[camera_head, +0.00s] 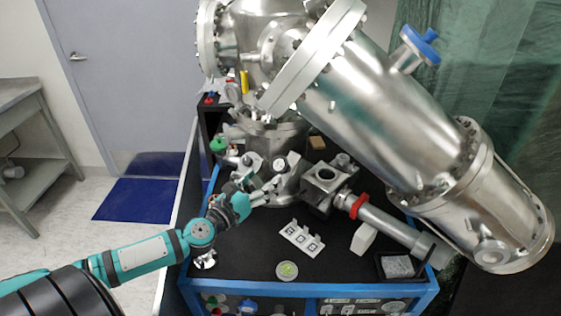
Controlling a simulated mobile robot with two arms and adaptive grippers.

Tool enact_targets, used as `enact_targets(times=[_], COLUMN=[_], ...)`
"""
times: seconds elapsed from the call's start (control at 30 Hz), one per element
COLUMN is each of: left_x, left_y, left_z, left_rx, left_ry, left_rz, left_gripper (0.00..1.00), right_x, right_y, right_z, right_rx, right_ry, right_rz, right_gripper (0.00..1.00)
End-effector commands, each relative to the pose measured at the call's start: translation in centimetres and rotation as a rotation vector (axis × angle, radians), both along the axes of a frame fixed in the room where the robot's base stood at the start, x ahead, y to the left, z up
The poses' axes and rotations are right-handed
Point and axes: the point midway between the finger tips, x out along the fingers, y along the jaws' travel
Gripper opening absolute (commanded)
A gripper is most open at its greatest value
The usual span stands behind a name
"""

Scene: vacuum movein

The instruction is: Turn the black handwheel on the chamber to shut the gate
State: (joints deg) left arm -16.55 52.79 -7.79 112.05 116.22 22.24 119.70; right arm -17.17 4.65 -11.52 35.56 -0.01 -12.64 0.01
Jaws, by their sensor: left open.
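The chamber (385,115) is a large shiny steel vessel with a long tilted cylinder, bolted flanges and smaller fittings below it. My left gripper (264,192) reaches in from the left over the black tabletop. Its jaws are open, close to the small steel fittings at the left foot of the chamber. I cannot clearly make out the black handwheel; the gripper and the crowded fittings may hide it. I cannot tell whether the gripper touches anything. My right gripper is not in view.
A blue-framed cart (310,289) carries the setup. A white marker block (301,238), a round green-topped dish (287,270) and a black tray (400,267) lie near its front. A steel tube with a red ring (356,207) runs to the right. A workbench (30,150) stands at the left.

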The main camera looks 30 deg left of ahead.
Motion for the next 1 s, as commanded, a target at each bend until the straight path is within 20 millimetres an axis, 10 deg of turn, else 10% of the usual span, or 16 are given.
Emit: enact_targets(times=[0.5, 1.0], left_x=[7.5, 8.6], left_y=[-0.2, -0.3], left_z=[0.1, 0.0], left_rx=[0.000, 0.001], left_ry=[-0.002, 0.001], left_rz=[0.000, -0.001], left_gripper=[0.74, 0.72], right_x=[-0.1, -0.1], right_y=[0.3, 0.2], right_z=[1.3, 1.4], right_rx=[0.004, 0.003], right_ry=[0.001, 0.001], right_rz=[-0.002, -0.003], right_gripper=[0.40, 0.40])
